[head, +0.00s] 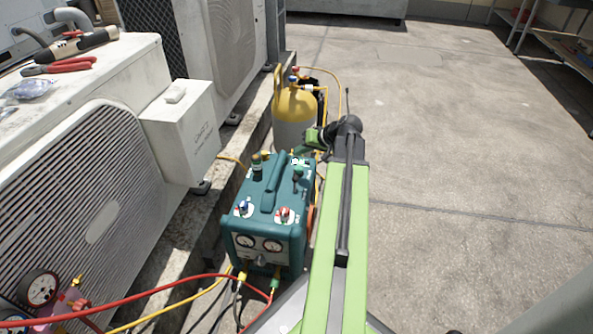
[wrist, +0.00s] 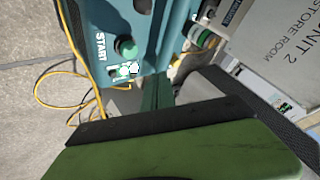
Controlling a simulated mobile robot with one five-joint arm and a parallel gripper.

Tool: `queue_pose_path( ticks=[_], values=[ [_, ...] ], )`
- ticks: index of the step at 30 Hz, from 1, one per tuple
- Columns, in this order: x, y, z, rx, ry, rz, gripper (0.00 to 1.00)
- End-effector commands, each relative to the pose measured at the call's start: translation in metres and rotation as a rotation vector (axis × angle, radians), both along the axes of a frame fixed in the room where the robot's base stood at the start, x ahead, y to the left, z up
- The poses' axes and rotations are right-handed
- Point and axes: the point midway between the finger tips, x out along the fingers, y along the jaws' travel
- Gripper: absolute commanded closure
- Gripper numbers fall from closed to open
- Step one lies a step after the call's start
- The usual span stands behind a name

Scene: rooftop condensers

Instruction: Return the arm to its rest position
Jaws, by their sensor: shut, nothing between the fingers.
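My green arm reaches forward from the bottom of the head view along the right side of a teal recovery machine. My gripper (head: 311,138) is at the arm's far end, bent to the left just beyond the machine's far right corner, and partly hidden by the wrist. In the wrist view my gripper (wrist: 157,92) is shut and empty, its dark fingers pointing at the teal machine (wrist: 185,22).
The teal machine (head: 268,195) stands beside white condensers (head: 85,190) on the left. A yellow-topped cylinder (head: 295,104) stands behind it with a yellow hose. Red and yellow hoses (head: 180,284) cross the lower left. The concrete floor (head: 460,150) to the right is clear; a shelf (head: 555,40) is far right.

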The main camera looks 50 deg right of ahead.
Motion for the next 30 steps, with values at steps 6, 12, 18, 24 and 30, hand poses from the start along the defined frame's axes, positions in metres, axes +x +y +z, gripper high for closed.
queue_pose_path(
  ticks=[6,12,18,24,30],
  values=[
    [0.000,0.000,0.000,0.000,0.000,0.000,1.00],
    [0.006,0.011,0.003,0.002,0.012,0.017,1.00],
    [0.055,0.137,0.016,0.000,0.187,0.206,1.00],
    [0.071,0.301,0.030,-0.084,0.443,0.425,1.00],
    [0.057,0.402,0.045,-0.208,0.609,0.544,1.00]
  ],
)
